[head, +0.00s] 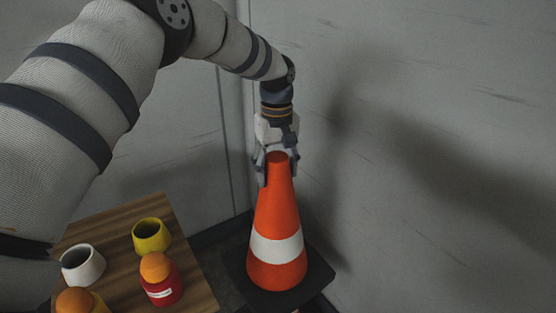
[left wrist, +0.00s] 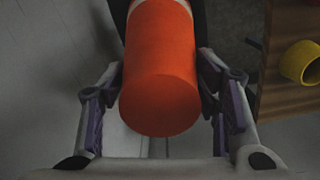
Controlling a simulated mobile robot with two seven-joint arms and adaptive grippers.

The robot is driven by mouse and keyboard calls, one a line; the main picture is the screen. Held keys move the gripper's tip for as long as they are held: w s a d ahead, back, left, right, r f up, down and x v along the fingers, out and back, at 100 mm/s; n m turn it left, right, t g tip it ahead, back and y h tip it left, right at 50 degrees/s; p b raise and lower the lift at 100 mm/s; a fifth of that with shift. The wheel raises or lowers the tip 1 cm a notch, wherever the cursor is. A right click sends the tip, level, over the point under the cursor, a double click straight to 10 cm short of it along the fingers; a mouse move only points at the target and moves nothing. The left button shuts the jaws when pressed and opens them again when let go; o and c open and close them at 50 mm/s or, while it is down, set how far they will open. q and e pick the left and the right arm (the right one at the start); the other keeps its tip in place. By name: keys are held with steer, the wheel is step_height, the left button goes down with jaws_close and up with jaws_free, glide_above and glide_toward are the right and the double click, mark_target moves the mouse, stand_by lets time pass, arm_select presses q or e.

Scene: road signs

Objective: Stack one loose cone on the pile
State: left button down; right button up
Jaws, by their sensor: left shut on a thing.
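An orange traffic cone (head: 275,215) with one white band and a black square base (head: 318,275) stands upright in the head view. Red shows just under the base at the picture's bottom edge; I cannot tell what it is. My left gripper (head: 274,168) points down and is shut on the top of this cone. In the left wrist view the cone's orange top (left wrist: 160,95) sits between the two fingers of the left gripper (left wrist: 162,110). My right gripper is not in view.
A wooden table (head: 190,265) stands left of the cone. On it are a white cup (head: 83,265), a yellow cup (head: 151,236), a red jar (head: 162,287) with an orange ball-like top and another orange-topped item (head: 78,301). Grey walls (head: 420,110) close in behind and right.

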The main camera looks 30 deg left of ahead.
mark_target(277, 192)
arm_select(q)
step_height(277, 192, down, 7)
steer(key=shift+r+b, duration=0.1)
steer(key=shift+b, duration=0.85)
step_height(277, 192, down, 19)
steer(key=b, duration=0.7)
steer(key=shift+f+b, duration=2.35)
steer(key=shift+f, duration=1.6)
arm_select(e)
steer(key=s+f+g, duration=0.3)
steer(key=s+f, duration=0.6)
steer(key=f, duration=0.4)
arm_select(q)
steer(key=shift+d, duration=0.1)
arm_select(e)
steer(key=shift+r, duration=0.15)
arm_select(q)
steer(key=shift+f, duration=0.1)
steer(key=shift+c, duration=2.4)
jaws_free()
